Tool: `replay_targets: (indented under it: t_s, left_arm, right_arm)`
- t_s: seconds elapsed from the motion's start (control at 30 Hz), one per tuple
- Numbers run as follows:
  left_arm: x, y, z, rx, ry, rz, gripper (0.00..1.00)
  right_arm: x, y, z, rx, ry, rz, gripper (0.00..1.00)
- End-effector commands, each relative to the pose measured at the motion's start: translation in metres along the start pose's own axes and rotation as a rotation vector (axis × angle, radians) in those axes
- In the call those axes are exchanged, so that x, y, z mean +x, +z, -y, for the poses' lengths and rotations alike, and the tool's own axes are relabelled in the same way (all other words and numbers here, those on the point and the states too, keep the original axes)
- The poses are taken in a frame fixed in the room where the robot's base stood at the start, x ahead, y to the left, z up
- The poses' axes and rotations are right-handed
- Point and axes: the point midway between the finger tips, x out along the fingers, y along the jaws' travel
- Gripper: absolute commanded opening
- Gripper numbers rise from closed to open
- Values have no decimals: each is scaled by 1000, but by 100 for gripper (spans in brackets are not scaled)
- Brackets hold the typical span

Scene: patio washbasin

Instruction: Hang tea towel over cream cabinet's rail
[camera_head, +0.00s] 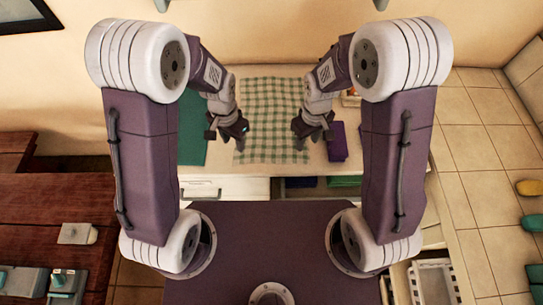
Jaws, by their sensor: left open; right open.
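A green-and-white checked tea towel (270,125) lies spread flat on top of the cream cabinet (315,158), its lower edge near the cabinet's front edge. My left gripper (240,140) is open above the towel's left edge. My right gripper (303,141) is open above the towel's right edge. I cannot tell whether either touches the cloth. The cabinet's front shows a drawer front with a handle (202,192) at left. I cannot make out the rail for certain.
A dark green cloth (192,135) lies left of the towel and a folded purple cloth (337,142) lies right of it. A dark wooden table (60,205) stands at left. White baskets (435,282) stand at lower right.

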Motion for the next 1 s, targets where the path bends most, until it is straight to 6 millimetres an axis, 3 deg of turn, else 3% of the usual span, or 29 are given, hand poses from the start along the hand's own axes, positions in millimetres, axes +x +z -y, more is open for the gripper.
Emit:
replay_targets:
  t_s: [0.23, 0.5, 0.63, 1.0]
  left_arm:
    - [8, 0, -1, 3, 1, 2, 42]
    - [57, 1, -2, 3, 1, 3, 42]
    - [72, 0, -1, 3, 1, 2, 42]
    - [79, -1, -1, 3, 0, -1, 42]
  right_arm:
    - [7, 0, 1, -3, -1, 2, 42]
    - [57, 1, 1, -2, -1, 3, 42]
    - [72, 0, 1, -2, -1, 2, 42]
    - [79, 0, 1, -2, 0, -1, 42]
